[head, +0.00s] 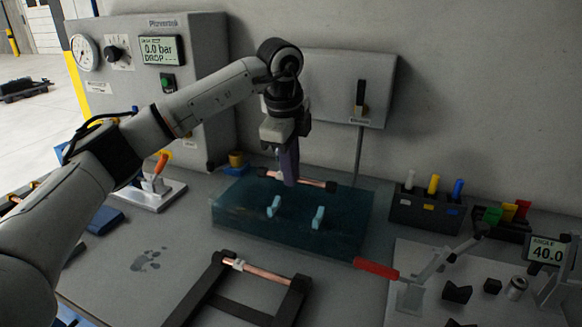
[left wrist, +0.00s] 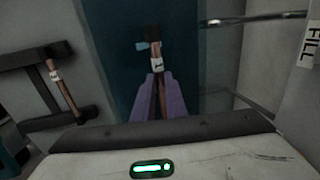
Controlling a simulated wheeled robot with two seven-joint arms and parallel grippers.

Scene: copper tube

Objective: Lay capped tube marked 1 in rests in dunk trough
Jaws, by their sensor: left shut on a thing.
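My left gripper (head: 290,181) is shut on a copper tube (head: 313,183) with dark end caps. It holds the tube level, above the back part of the dunk trough (head: 235,217), a blue see-through tank. Two pale blue rests (head: 273,206) (head: 318,217) stand in the trough, in front of and below the tube. In the left wrist view the purple fingers (left wrist: 159,80) are around the tube (left wrist: 155,48), which bears a white tag (left wrist: 156,63). The mark on the tag is too small to read. My right gripper is not in view.
A second copper tube (head: 262,272) with a white tag lies on a black rack (head: 205,290) in front. A red-handled lever (head: 377,269) is near the trough's front right corner. A block with coloured pegs (head: 428,208) stands right. The wall box (head: 333,85) is behind.

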